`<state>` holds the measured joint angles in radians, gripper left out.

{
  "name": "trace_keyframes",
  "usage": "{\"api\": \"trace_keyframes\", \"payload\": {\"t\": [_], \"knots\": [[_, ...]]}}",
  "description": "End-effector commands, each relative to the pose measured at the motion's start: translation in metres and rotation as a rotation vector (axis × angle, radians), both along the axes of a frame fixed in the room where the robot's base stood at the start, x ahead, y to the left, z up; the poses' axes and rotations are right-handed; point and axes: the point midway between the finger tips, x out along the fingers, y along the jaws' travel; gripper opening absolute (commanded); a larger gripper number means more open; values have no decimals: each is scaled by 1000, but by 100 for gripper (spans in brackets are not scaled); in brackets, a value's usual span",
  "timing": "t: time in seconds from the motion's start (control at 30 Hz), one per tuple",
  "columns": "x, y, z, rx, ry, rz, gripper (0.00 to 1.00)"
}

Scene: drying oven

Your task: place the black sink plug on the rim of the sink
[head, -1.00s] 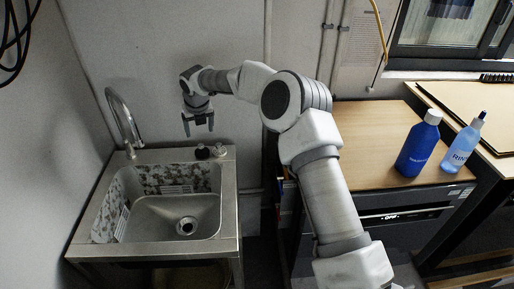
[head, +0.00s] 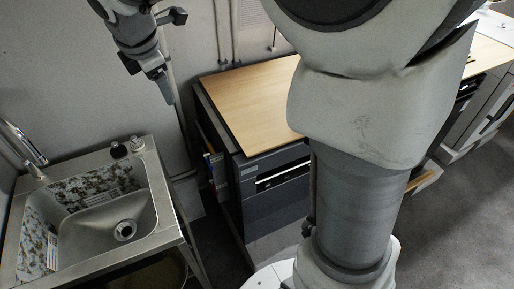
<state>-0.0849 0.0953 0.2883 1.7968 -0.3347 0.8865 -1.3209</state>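The sink (head: 171,214) is a steel basin with a broad rim and stands at the lower left in the head view. A small black object (head: 118,150), seemingly the black sink plug, sits on the rim at its back right corner. My gripper (head: 167,92) hangs in the air at the top left, above and to the right of the sink and apart from the black object. It is seen from the side, so I cannot tell whether its fingers are apart. I see nothing held in it.
A pale grey piece (head: 137,143) sits beside the black object on the rim. A curved tap (head: 24,142) rises at the sink's back left. A wooden worktop (head: 250,100) over a dark oven front (head: 275,185) lies to the right. My arm covers much of the right side.

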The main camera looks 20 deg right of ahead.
Motion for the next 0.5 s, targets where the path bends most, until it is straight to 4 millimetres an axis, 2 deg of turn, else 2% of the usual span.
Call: {"api": "trace_keyframes", "payload": {"t": [0.03,0.1,0.23,0.37,0.5], "knots": [[-18,-14,8,41,-16,-107,80],[-42,-32,15,109,-35,-268,80],[-88,-62,21,252,-68,-571,80],[-135,-87,20,410,-98,-872,80],[-183,-107,10,594,-119,-1185,80]]}}
